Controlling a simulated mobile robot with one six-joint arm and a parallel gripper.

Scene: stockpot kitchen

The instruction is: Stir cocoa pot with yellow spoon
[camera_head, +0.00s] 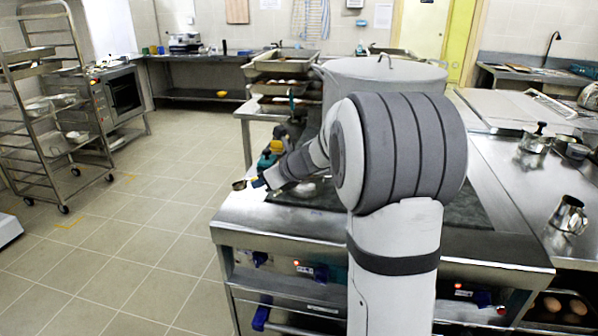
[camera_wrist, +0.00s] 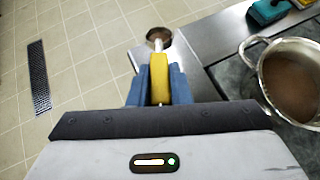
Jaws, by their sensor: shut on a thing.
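My gripper (camera_wrist: 158,88) is shut on the yellow handle of a spoon (camera_wrist: 158,70). Past the fingers, the spoon's metal stem and round bowl (camera_wrist: 159,37) point away, over the stove's edge. The cocoa pot (camera_wrist: 292,80), a metal pot with brown liquid and a loop handle, is at the right of the wrist view. The spoon is outside the pot, to its left. In the head view my arm hides the pot; the spoon's bowl (camera_head: 239,185) shows at the stove's left edge.
A teal and orange object (camera_wrist: 270,10) lies beyond the cocoa pot. A large lidded stockpot (camera_head: 380,75) stands at the back of the stove. A metal jug (camera_head: 569,215) is on the right counter. A rack trolley (camera_head: 50,110) stands left, with open floor between.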

